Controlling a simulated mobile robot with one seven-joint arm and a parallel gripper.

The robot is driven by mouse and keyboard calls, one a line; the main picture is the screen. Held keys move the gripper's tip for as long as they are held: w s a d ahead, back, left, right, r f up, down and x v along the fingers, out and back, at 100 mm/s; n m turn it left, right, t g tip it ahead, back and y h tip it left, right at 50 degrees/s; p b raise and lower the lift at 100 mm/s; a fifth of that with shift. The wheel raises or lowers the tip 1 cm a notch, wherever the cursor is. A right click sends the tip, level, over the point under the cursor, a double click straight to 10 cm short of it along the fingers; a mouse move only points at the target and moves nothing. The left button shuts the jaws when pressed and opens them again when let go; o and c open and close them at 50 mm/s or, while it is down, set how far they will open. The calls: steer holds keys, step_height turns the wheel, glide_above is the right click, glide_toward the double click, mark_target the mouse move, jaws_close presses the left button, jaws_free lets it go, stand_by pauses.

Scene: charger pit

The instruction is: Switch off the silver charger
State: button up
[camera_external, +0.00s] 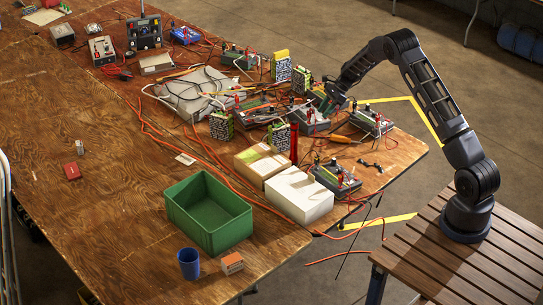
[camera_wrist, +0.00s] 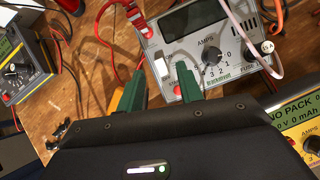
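In the wrist view the silver charger (camera_wrist: 230,62) lies at upper centre, with a dark AMPS dial, a display and a FUSE label. A small pale switch-like part (camera_wrist: 161,68) is at its left edge, with a round red part below it. My gripper (camera_wrist: 160,68) has two green fingers, apart, with nothing held between them. The right fingertip overlaps the charger's face; the left one is just off its left edge. I cannot tell whether either touches. In the external view my gripper (camera_external: 329,101) is low among the chargers at the table's right end, and partly hides what is under it.
A dark charger (camera_wrist: 22,68) is at left and a yellow-faced charger (camera_wrist: 302,128) at lower right of the wrist view. Red and white leads cross nearby. In the external view a white box (camera_external: 300,197) and a green bin (camera_external: 207,210) stand in front.

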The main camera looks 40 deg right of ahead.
steer(key=v, duration=0.8)
steer(key=shift+d, duration=0.1)
steer(key=s+a+r+n+h, duration=0.1)
steer(key=s+a+r+n, duration=0.6)
steer(key=s+r, duration=0.65)
steer(key=s+a+r+n+h, duration=0.2)
steer(key=s+a+r+n, duration=0.2)
steer(key=s+a+r, duration=0.85)
steer(key=s+r+n+h, duration=0.1)
steer(key=s+r+n, duration=0.25)
steer(key=s, duration=0.45)
steer(key=s+r+n+h, duration=0.1)
steer(key=s+r+n, duration=0.2)
steer(key=s+r, duration=0.35)
steer(key=s+a+f+n+t+h, duration=0.1)
steer(key=s+f+n, duration=0.1)
steer(key=s, duration=0.7)
steer(key=s+a+f+n+t+h, duration=0.1)
steer(key=s+f+n, duration=0.1)
steer(key=s, duration=0.6)
steer(key=shift+s+f+n, duration=0.2)
steer(key=shift+s+n, duration=0.15)
steer(key=shift+n, duration=0.4)
